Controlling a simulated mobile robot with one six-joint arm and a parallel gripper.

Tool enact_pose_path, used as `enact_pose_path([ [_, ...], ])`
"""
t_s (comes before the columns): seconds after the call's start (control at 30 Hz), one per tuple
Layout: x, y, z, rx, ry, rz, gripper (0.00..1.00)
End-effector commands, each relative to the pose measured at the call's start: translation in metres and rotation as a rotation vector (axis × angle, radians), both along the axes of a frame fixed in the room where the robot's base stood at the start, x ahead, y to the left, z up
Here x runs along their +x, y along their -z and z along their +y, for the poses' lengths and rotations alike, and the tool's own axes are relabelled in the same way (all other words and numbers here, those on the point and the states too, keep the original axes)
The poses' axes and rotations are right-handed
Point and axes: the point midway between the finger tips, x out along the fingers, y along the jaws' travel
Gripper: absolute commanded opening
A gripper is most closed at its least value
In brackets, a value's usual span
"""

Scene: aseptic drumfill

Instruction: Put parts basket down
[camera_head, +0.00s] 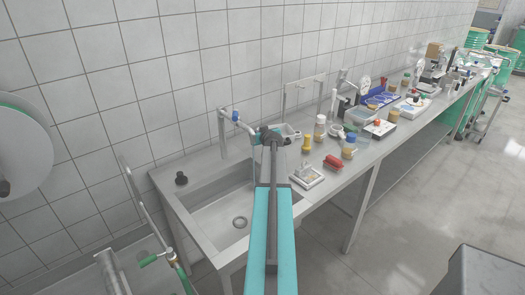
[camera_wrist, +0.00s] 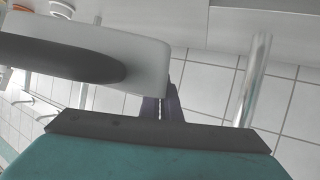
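My gripper (camera_head: 268,137) is at the end of my teal arm, above the back right of the sink in the head view. A small pale object with dark openings (camera_head: 291,132) shows just right of it; I cannot tell whether it is the parts basket. In the wrist view, my dark fingers (camera_wrist: 166,106) appear close together. A large white object with a dark grey rounded part (camera_wrist: 150,62) covers their ends from the left. Whether it is gripped or only in front of them is hidden.
The steel sink (camera_head: 205,216) lies below my arm. A bent tap pipe (camera_head: 222,135) stands close left of my gripper. To the right, the bench carries a scale-like device (camera_head: 306,176), a red brush (camera_head: 333,162), a yellow bottle (camera_head: 306,145) and a blue tray (camera_head: 378,97). The tiled wall is behind.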

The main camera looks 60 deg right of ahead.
Motion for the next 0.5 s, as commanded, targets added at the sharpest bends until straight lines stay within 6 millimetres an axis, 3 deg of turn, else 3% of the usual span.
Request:
enact_pose_path([
  [0.3, 0.001, 0.038, 0.000, 0.001, 0.000, 0.000, 0.00],
  [0.5, 0.001, 0.046, 0.001, 0.000, -0.001, -0.001, 0.00],
])
